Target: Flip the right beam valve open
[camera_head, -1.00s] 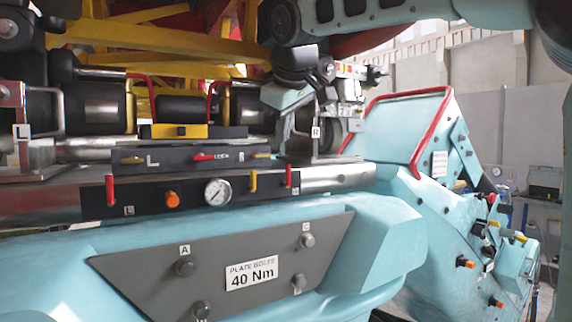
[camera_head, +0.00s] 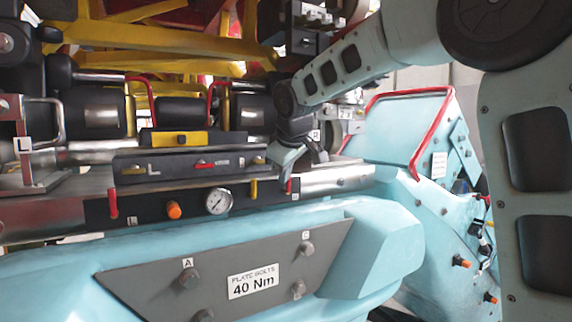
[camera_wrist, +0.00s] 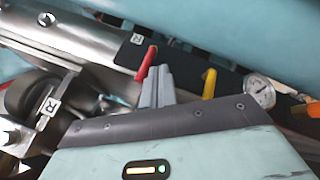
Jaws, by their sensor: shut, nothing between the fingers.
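In the head view, the lever (camera_head: 289,186) shows small at the panel's right end, standing roughly upright in the picture. My gripper (camera_wrist: 158,84) is shut and empty. In the wrist view its grey fingertips are right beside the red lever, between it and the yellow lever (camera_wrist: 209,83); I cannot tell whether they touch. In the head view my gripper's teal body (camera_head: 286,156) is just above the panel's right end, and its fingertips are hard to make out.
The dark panel (camera_head: 145,209) also bears a left red lever (camera_head: 111,197), an orange knob (camera_head: 174,210) and a gauge (camera_head: 217,201). An upper block (camera_head: 190,165) with small levers lies above it. A red guard rail (camera_head: 410,92) stands at the right.

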